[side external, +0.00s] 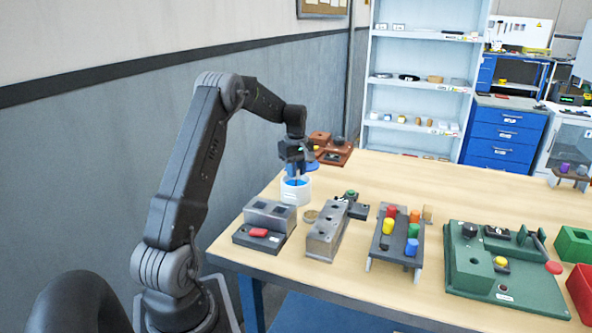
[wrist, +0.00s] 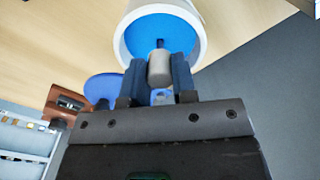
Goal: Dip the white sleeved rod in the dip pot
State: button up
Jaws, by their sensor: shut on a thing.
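The dip pot (side external: 296,191) is a white round tub near the table's left edge, with blue liquid inside. It also shows at the top of the wrist view (wrist: 200,45). My gripper (side external: 295,170) is right above the pot, pointing down. In the wrist view its two dark fingers (wrist: 157,75) are shut on the white sleeved rod (wrist: 159,69), a pale grey-white cylinder. A thin dark tip sticks out beyond the sleeve against the blue liquid. I cannot tell whether the tip touches the liquid. The rod is mostly hidden in the side view.
A blue round disc (wrist: 103,88) lies beside the pot. A brown fixture (side external: 331,150) stands behind it. In front are a grey block with a red part (side external: 265,227), a metal block with holes (side external: 328,230) and a rack of coloured pegs (side external: 394,235). A green board (side external: 500,270) is further right.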

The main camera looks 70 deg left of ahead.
dwell(0.3)
jog(key=shift+r, duration=3.25)
jog(key=shift+r, duration=1.5)
